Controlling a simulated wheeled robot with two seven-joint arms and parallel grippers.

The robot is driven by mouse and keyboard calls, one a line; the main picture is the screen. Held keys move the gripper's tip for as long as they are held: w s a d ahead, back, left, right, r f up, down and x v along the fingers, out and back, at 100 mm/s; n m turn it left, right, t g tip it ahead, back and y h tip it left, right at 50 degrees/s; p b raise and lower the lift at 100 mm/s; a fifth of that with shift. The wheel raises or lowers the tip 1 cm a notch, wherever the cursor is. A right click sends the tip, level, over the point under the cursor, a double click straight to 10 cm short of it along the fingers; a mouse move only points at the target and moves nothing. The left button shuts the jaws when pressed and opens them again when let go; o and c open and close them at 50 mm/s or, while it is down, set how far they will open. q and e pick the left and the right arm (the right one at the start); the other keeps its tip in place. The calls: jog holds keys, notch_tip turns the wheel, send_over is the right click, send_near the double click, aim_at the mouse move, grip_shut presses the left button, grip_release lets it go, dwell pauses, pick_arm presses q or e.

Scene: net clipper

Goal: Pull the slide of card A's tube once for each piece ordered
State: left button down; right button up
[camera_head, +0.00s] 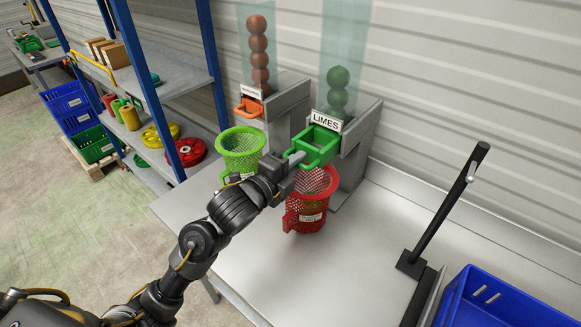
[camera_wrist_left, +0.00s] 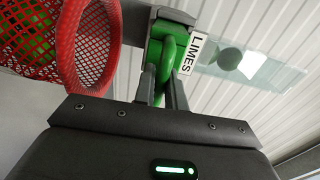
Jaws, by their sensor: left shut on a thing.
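A clear tube of green limes (camera_head: 337,90) stands above a grey dispenser with a "LIMES" label (camera_head: 326,121). Its green slide (camera_head: 318,147) sticks out at the front. My left gripper (camera_head: 292,160) is shut on the slide's handle; in the left wrist view its fingers (camera_wrist_left: 163,88) close on the green handle (camera_wrist_left: 168,55). A second tube of brownish-red balls (camera_head: 258,50) stands to the left, with an orange slide (camera_head: 250,107). A red mesh basket (camera_head: 311,200) stands below the green slide. A green mesh basket (camera_head: 241,150) stands below the orange slide. No order card is readable. My right gripper is not seen.
A black stand (camera_head: 440,205) and a blue crate (camera_head: 505,300) are on the right of the table (camera_head: 330,270). The table between the red basket and the stand is clear. Shelves with spools (camera_head: 188,152) stand at the left.

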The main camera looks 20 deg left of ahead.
pick_arm(q)
jog(key=shift+b+x, duration=0.85)
jog(key=shift+x, duration=2.95)
jog(key=c, duration=1.4)
grip_release()
jog(key=shift+w+a, duration=0.1)
jog(key=shift+r, duration=0.15)
